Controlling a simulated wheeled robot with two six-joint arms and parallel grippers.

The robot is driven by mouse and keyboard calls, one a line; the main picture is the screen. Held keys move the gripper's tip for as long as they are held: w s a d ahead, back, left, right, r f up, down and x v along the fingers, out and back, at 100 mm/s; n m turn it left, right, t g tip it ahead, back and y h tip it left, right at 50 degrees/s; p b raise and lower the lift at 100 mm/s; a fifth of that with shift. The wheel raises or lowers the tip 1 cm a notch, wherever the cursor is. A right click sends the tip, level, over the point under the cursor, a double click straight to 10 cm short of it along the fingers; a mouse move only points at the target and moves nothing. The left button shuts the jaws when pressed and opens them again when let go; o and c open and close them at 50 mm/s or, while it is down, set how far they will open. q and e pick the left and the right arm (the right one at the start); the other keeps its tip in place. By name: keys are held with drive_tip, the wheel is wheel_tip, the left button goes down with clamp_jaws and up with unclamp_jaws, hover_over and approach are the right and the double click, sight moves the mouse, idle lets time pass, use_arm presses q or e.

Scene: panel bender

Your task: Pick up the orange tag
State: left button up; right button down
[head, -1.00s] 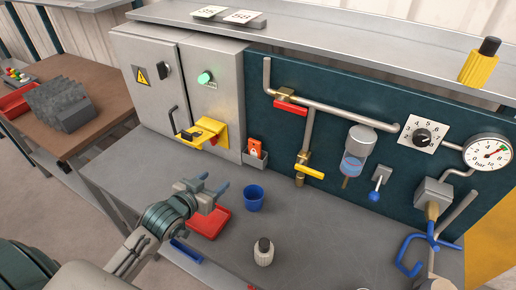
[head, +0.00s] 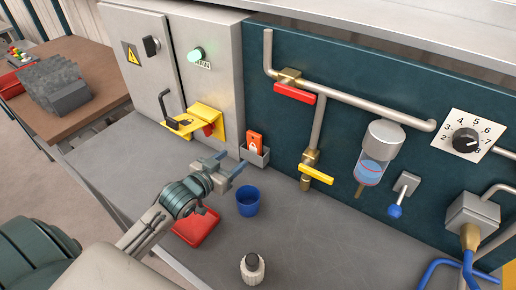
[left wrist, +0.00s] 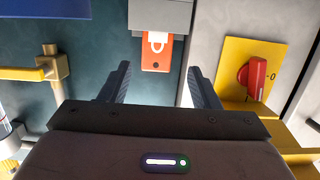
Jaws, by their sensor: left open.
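The orange tag (head: 254,140), with a white padlock mark, stands upright in a small grey holder (head: 262,158) on the cabinet's right side. My left gripper (head: 232,160) is open and empty, a little left of the holder and apart from it, with its fingers pointing toward it. In the left wrist view, the tag (left wrist: 156,54) shows beyond and between the two spread fingers (left wrist: 158,70), sticking out of the grey holder (left wrist: 160,18). The part of the tag inside the holder is hidden. My right gripper is not in view.
A yellow bracket with a red knob (head: 208,130) sits on the cabinet left of my gripper. A blue cup (head: 248,203), a red tray (head: 196,228) and a white bottle (head: 252,268) stand on the grey bench below. A yellow valve handle (head: 316,174) is to the right.

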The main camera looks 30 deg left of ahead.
sight(253, 145)
use_arm(q)
drive_tip(key=p+x, duration=0.1)
drive_tip(key=x, duration=0.2)
drive_tip(key=p+x, duration=0.1)
drive_tip(key=x, duration=0.2)
drive_tip(key=p+x, duration=0.1)
drive_tip(key=x, duration=0.2)
drive_tip(key=shift+w+d+r, duration=0.25)
drive_tip(key=shift+w+d, duration=0.05)
drive_tip(key=shift+w, duration=0.1)
drive_tip(key=shift+w+f, duration=0.2)
drive_tip(key=shift+w, duration=0.05)
drive_tip(key=c, duration=0.8)
